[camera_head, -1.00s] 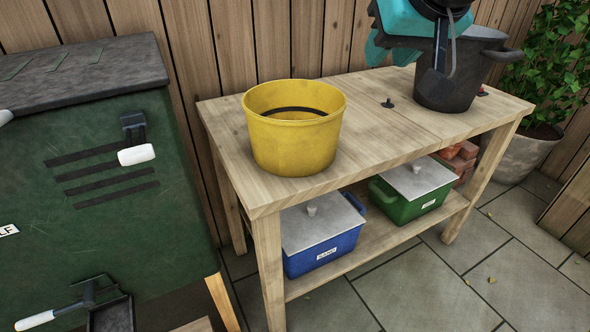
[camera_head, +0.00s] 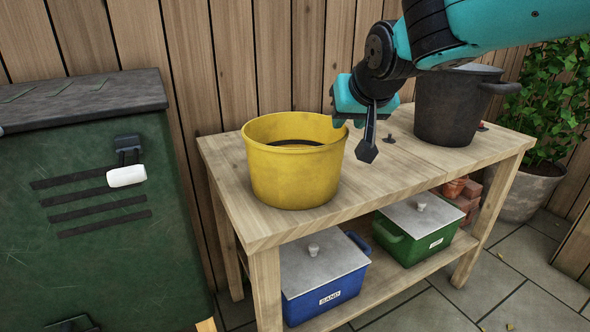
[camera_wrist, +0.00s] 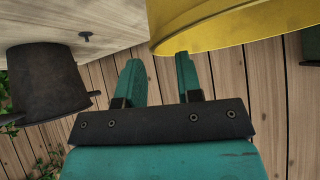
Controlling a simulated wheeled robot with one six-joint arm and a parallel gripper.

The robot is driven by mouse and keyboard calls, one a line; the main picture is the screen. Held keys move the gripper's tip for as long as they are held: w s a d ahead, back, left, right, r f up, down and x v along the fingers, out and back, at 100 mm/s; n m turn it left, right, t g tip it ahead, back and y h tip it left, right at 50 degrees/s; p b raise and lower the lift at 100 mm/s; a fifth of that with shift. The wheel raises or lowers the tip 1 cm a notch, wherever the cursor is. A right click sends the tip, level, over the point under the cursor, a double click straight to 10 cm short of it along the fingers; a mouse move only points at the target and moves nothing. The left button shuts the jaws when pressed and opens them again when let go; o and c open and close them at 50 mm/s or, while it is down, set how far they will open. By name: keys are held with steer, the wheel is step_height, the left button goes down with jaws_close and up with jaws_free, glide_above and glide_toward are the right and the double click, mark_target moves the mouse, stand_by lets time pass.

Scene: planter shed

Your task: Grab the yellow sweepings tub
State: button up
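The yellow sweepings tub (camera_head: 292,178) stands upright at the left part of the wooden bench top, with something dark inside it. Its lower wall and rim edge also show at the top right of the wrist view (camera_wrist: 205,22). My gripper (camera_head: 342,112) is beside the tub's right rim in the head view, with its teal fingers close to it; I cannot tell if they touch. In the wrist view the two fingers (camera_wrist: 158,64) are apart with nothing between them, and the tub lies beyond the right finger.
A dark pot (camera_head: 445,108) stands on the bench (camera_head: 420,165) to the right, with a small black knob (camera_head: 389,140) nearer the tub. Blue (camera_head: 325,300) and green (camera_head: 412,246) lidded bins sit on the lower shelf. A green cabinet (camera_head: 90,240) stands left; a plank fence (camera_head: 235,60) is behind.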

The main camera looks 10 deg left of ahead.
steer(key=b+x, duration=0.1)
steer(key=x, duration=0.4)
steer(key=shift+w+d+r, duration=0.1)
steer(key=shift+d+r, duration=0.05)
jaws_close()
